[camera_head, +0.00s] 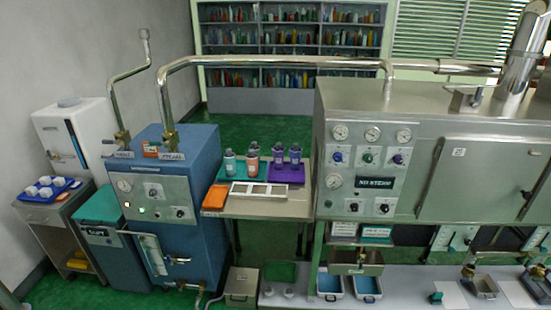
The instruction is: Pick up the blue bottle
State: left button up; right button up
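A small group of bottles with grey caps stands upright on a small table (260,208) between the blue cabinet and the steel machine. The leftmost bottle (230,164) looks pale blue, on a teal mat (238,175). Beside it is a bottle with a reddish-orange part (252,164). Two bluish-purple bottles, one on the left (278,160) and one on the right (295,160), stand on a purple mat (286,177). At this size I cannot tell which is the blue bottle. Neither of my grippers shows.
A white divided tray (259,190) and an orange cloth-like item (215,197) lie at the table's front. The blue cabinet (180,215) stands left, the large steel machine (430,120) right. A pipe (270,62) runs overhead behind. Green floor (250,128) lies open behind the table.

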aim_at(295, 152)
jog(key=u, duration=0.7)
jog(key=i, duration=0.85)
jog(key=u, duration=0.85)
jog(key=i, duration=0.85)
jog(key=z, duration=0.45)
jog(key=i, duration=0.9)
jog(key=z, duration=0.6)
